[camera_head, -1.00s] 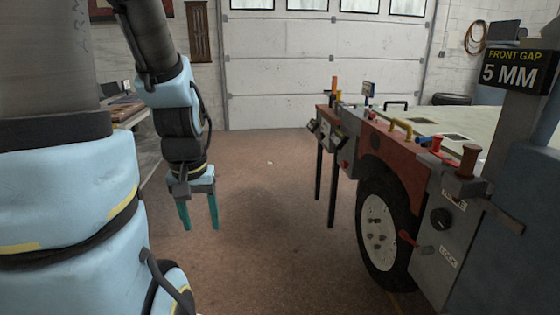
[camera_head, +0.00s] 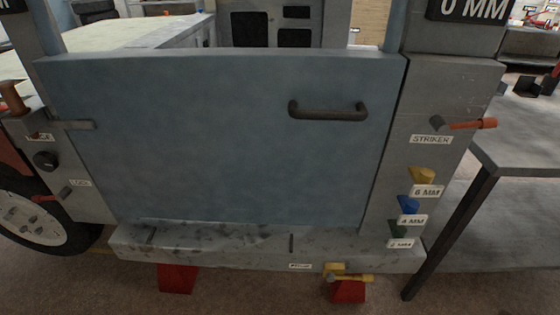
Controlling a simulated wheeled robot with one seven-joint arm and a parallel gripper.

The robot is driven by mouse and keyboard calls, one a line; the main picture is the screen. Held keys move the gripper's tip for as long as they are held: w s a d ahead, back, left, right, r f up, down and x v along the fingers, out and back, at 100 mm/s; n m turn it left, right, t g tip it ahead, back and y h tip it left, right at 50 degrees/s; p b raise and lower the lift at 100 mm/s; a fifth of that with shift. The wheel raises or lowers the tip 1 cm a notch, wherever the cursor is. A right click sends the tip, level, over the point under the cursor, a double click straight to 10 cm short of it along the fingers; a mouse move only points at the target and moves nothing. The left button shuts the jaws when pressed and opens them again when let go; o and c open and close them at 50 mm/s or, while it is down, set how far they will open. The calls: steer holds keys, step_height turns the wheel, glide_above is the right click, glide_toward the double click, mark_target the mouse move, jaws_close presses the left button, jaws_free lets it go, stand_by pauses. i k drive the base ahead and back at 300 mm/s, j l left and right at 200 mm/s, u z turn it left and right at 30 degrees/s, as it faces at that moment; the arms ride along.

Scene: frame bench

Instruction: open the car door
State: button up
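The car door (camera_head: 230,140) is a flat blue-grey panel filling the middle of the head view, and it looks shut in its frame. A dark bar handle (camera_head: 328,111) sits on its upper right. A hinge strap (camera_head: 72,124) shows at its left edge. At the right, the grey post (camera_head: 425,165) carries a red lever (camera_head: 472,124) above a label reading STRIKER. My gripper is not in view, so its state does not show.
Yellow, blue and green pieces with size labels sit low on the right post. A grey table (camera_head: 525,130) stands at the right. A speckled sill (camera_head: 265,247) on red stands (camera_head: 178,277) runs below the door. A wheel (camera_head: 35,215) is at the left.

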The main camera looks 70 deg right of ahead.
mark_target(289, 136)
steer(key=i+l+z, duration=0.1)
steer(key=z, duration=2)
steer(key=i+j+z, duration=0.25)
steer(key=i, duration=0.15)
steer(key=l, duration=0.1)
